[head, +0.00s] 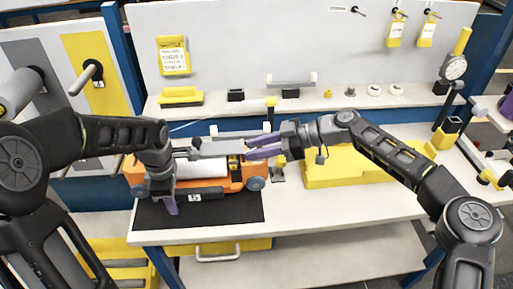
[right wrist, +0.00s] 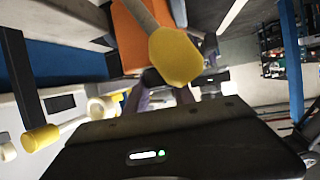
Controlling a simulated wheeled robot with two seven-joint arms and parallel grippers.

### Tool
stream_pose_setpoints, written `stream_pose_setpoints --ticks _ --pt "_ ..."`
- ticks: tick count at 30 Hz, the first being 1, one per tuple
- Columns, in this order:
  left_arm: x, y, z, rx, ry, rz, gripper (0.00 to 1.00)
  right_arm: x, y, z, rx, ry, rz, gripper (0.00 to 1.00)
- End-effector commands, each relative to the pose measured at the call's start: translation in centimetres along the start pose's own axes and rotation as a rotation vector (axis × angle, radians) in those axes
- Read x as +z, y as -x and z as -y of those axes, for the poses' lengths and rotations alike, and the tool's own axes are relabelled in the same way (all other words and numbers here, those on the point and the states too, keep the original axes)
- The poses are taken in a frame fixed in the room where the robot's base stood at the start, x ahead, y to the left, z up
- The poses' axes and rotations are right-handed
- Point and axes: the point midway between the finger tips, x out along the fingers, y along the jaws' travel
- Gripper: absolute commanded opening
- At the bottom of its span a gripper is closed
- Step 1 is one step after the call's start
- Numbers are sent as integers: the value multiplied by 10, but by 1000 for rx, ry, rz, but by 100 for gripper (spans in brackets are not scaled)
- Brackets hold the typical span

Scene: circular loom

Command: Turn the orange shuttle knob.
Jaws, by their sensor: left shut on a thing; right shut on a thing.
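An orange machine (head: 197,183) with a white roll (head: 193,166) sits on the bench at the left, and an orange surface (right wrist: 133,42) shows in the right wrist view. My left gripper (head: 170,206) points down at the machine's front left, shut beside a black bar (head: 207,195); what it grips is hard to make out. My right gripper (head: 262,148) reaches in from the right above the machine's right end. In the right wrist view its purple fingers (right wrist: 162,97) are shut around a dark part, largely hidden by a yellow knob (right wrist: 177,57) in front. I cannot pick out an orange knob.
A black mat (head: 235,211) lies under the machine. A yellow block (head: 335,172) stands to the right on the white bench. A shelf behind holds a yellow brush (head: 181,97) and small parts. A dial gauge (head: 454,68) stands at right. The bench front at right is clear.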

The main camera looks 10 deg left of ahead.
Motion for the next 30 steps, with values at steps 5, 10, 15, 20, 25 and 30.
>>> stream_pose_setpoints --ticks 5,10,15,20,25,30 --pt "0 -3 2 -7 0 -1 0 0 0 2 111 -44 2 0" --pt "0 -3 2 -7 0 -1 0 -1 -1 3 251 -103 1 0" --pt "0 -3 2 -8 0 -1 0 0 -1 2 336 -140 -2 0" --pt "0 -3 2 -7 0 -1 0 0 -1 2 348 -146 -4 0" --pt "0 -3 2 -7 0 -1 0 0 -1 2 347 -146 -4 0" --pt "0 -3 2 -7 0 -1 0 0 -1 1 347 -145 -4 44"
